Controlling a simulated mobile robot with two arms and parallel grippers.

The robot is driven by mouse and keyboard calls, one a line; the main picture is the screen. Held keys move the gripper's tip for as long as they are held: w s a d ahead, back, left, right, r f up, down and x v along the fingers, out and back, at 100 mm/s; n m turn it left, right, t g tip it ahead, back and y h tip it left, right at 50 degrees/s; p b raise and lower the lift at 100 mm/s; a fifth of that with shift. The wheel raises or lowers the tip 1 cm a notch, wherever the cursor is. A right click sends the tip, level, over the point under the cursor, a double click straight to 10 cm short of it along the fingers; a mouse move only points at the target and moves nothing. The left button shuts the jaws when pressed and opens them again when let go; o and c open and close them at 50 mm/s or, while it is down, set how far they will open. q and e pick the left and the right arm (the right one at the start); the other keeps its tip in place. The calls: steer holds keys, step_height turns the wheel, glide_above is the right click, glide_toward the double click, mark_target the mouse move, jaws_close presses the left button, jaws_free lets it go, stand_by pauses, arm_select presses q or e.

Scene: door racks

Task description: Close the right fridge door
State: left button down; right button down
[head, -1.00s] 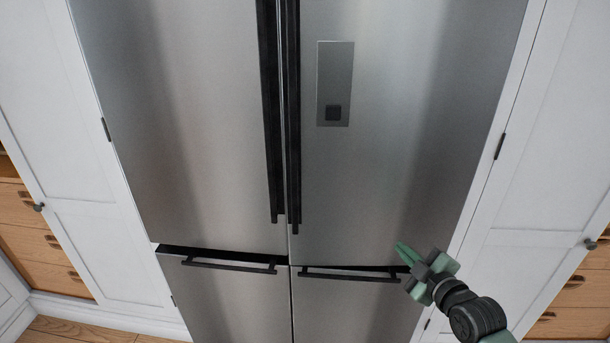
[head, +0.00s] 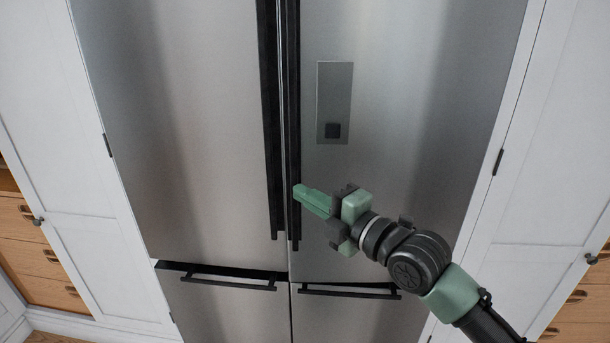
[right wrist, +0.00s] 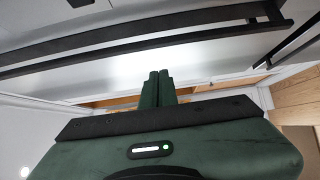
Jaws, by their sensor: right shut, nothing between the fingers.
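The right fridge door (head: 410,130) is brushed steel with a grey dispenser panel (head: 333,100). It looks nearly flush with the left fridge door (head: 190,130), though its long black handle (head: 295,220) ends slightly lower than the left handle (head: 272,190). I cannot tell whether a small gap is left. My right gripper (head: 298,191) is shut and empty, with its green fingertips at the lower part of the right handle. Contact is unclear. The shut fingers also show in the right wrist view (right wrist: 158,74), below dark handle bars (right wrist: 130,50). My left gripper is not in view.
Lower drawers with black horizontal handles sit below, the left drawer handle (head: 230,282) and right drawer handle (head: 348,292). White cabinet panels (head: 90,230) flank the fridge on both sides. Wooden drawers (head: 45,260) show at the outer left.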

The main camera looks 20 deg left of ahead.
mark_target(303, 171)
steer(key=shift+w+a, duration=0.3)
steer(key=shift+w, duration=0.4)
steer(key=shift+w+a, duration=0.3)
steer(key=shift+w, duration=0.35)
steer(key=shift+w+a, duration=0.3)
steer(key=shift+w, duration=0.4)
steer(key=w+a, duration=0.1)
steer(key=w+a+m+t+p, duration=0.1)
steer(key=w, duration=0.1)
steer(key=shift+r+h, duration=0.1)
steer(key=shift+h, duration=0.3)
steer(key=shift+w+t, duration=0.2)
steer(key=shift+t, duration=0.1)
steer(key=shift+d+r, duration=0.1)
steer(key=shift+r, duration=0.15)
